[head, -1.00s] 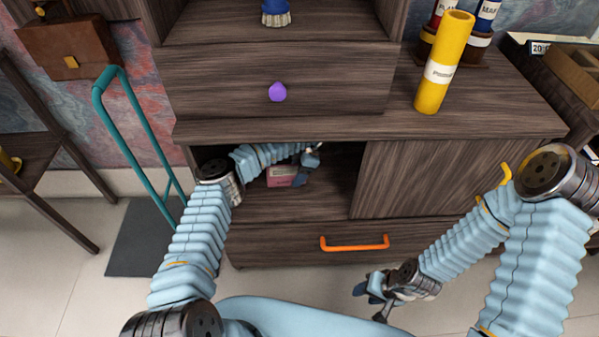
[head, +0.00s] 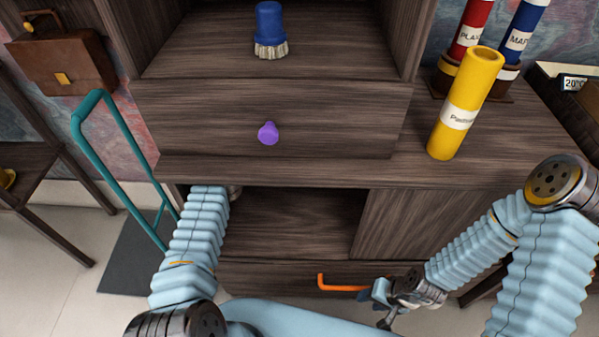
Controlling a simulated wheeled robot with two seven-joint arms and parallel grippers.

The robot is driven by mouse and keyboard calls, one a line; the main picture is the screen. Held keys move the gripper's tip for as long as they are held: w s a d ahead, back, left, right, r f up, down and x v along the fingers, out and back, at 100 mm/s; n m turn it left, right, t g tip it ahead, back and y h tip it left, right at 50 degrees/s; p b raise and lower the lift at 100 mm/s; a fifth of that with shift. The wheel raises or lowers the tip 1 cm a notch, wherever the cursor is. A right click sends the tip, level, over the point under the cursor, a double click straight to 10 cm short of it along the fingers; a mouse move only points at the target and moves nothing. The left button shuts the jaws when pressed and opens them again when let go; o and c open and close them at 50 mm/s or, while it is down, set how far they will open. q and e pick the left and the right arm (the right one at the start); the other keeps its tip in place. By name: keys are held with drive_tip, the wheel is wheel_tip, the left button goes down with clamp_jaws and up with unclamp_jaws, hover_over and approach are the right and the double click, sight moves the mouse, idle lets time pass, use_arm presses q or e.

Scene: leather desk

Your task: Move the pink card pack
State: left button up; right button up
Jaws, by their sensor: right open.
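The pink card pack does not show now. My left arm reaches up into the open compartment (head: 290,215) of the dark wood cabinet, at its left end. The compartment's top edge hides the end of this arm, so my left gripper is out of sight. Whether it holds the pack cannot be seen. My right gripper (head: 379,306) is open and empty, low in front of the cabinet, beside the orange drawer handle (head: 338,284).
A yellow tube (head: 466,105) stands on the cabinet top at right, before red and blue tubes. A blue brush (head: 270,30) stands on the upper shelf. A purple knob (head: 268,133) sticks out from the upper drawer. A teal hand truck (head: 110,150) stands at left.

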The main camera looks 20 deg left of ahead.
use_arm(q)
drive_tip(key=shift+w+a, duration=0.1)
drive_tip(key=shift+w, duration=0.35)
use_arm(e)
drive_tip(key=shift+w, duration=0.45)
use_arm(q)
drive_tip(key=o, duration=1.3)
drive_tip(key=shift+r, duration=0.1)
drive_tip(key=v, duration=0.3)
drive_tip(key=shift+w, duration=0.1)
drive_tip(key=w+d, duration=0.1)
drive_tip(key=d, duration=0.2)
drive_tip(key=w+d+b, duration=0.1)
drive_tip(key=d, duration=0.3)
drive_tip(key=w+d+b, duration=0.1)
drive_tip(key=d, duration=0.2)
drive_tip(key=shift+w+d, duration=0.1)
drive_tip(key=shift+d, duration=0.2)
drive_tip(key=shift+w+d, duration=0.1)
drive_tip(key=shift+d, duration=0.35)
use_arm(e)
drive_tip(key=shift+f, duration=1.15)
